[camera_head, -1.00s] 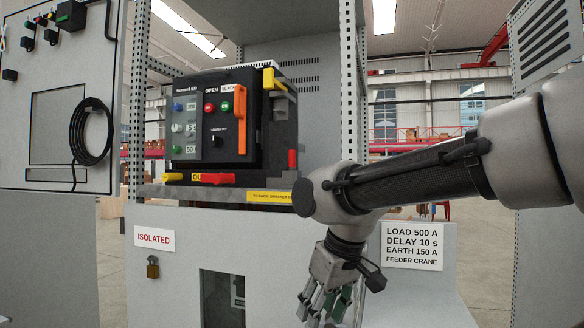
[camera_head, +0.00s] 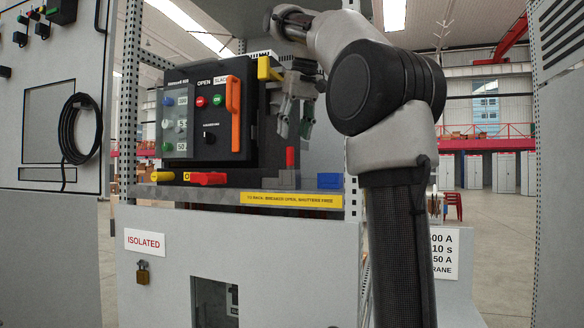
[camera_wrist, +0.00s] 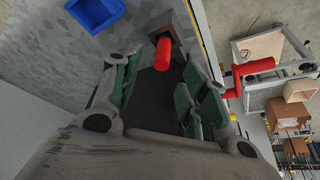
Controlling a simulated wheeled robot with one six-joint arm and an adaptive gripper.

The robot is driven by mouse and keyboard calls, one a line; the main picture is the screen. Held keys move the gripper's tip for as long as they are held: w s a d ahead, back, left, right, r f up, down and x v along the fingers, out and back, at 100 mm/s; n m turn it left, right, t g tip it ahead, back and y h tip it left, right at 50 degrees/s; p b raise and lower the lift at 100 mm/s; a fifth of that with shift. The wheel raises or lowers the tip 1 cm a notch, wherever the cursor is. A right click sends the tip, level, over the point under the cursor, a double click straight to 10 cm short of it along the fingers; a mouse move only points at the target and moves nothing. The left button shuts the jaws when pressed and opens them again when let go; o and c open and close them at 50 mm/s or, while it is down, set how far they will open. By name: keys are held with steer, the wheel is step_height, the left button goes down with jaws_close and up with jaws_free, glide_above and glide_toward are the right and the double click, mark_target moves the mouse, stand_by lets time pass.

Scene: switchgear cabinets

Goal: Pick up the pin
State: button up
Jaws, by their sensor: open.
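The pin (camera_head: 290,157) is red and stands upright in a grey block on the cabinet shelf, right of the black breaker. In the wrist view the red pin (camera_wrist: 163,55) shows between and just beyond my fingertips, with its dark grey block behind it. My gripper (camera_head: 294,133) is open and empty, pointing down just above the pin. In the wrist view my gripper (camera_wrist: 160,75) has its green-padded fingers spread to either side of the pin. I cannot tell whether the fingertips reach past its top.
The black breaker (camera_head: 212,115) with an orange handle (camera_head: 233,113) stands close left of my gripper. A blue bin (camera_head: 329,181) sits right of the pin. A red handle (camera_head: 210,179) lies at the shelf front. A perforated post (camera_head: 352,100) stands to the right.

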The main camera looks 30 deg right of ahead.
mark_target(290, 166)
steer(key=x, duration=0.6)
steer(key=shift+w+a+f, duration=0.1)
steer(key=shift+f, duration=0.2)
jaws_close()
